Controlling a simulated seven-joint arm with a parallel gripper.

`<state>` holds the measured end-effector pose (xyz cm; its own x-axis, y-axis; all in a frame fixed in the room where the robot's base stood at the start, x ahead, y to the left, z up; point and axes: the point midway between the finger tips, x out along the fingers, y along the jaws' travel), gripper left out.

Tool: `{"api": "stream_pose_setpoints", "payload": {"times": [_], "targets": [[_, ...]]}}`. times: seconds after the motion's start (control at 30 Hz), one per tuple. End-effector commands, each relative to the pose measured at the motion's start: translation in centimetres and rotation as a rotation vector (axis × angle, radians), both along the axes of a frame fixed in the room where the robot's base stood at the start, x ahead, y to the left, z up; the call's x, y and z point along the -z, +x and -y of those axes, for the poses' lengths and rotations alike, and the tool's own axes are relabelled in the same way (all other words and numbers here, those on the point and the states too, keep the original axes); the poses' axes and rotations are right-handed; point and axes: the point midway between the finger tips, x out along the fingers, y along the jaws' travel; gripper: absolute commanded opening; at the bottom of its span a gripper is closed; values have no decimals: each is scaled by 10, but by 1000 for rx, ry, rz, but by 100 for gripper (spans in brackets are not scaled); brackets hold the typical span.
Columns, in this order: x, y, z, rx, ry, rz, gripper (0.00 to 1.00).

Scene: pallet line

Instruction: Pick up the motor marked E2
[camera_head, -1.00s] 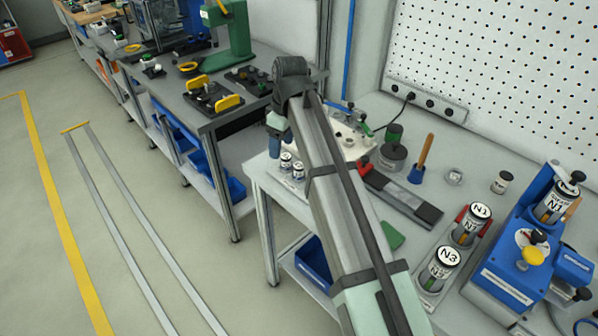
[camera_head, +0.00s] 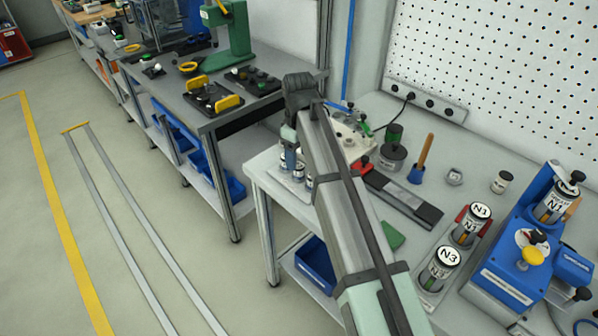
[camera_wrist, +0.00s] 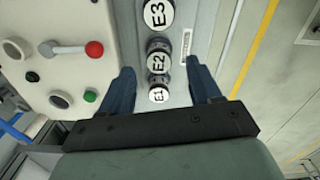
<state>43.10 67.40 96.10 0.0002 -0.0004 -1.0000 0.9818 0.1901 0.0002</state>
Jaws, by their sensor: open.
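The motor marked E2 (camera_wrist: 159,62) shows in the wrist view as a round white-topped cylinder, in a row between the motor marked E3 (camera_wrist: 158,14) and the motor marked E1 (camera_wrist: 158,95). My gripper (camera_wrist: 162,78) is open, with one blue finger on each side of the row near E2 and E1. Nothing is held. In the head view my gripper (camera_head: 290,160) is over the left end of the workbench. Motors there (camera_head: 299,170) are partly hidden behind it and the arm, and their marks cannot be read.
A cream panel (camera_wrist: 60,85) with a red-knobbed lever (camera_wrist: 93,48) and buttons lies left of the motors in the wrist view. In the head view, motors N1 (camera_head: 470,222) and N3 (camera_head: 440,265) stand by a blue fixture (camera_head: 510,265) at right. A pegboard wall (camera_head: 500,60) bounds the back.

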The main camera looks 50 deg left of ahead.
Motion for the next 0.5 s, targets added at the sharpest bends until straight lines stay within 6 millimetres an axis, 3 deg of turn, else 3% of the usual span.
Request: {"api": "stream_pose_setpoints", "payload": {"times": [0.17, 0.5], "targets": [[9, 0, -1, 0, -1, -1, 63], [49, 1, -4, 0, 0, -1, 63]]}}
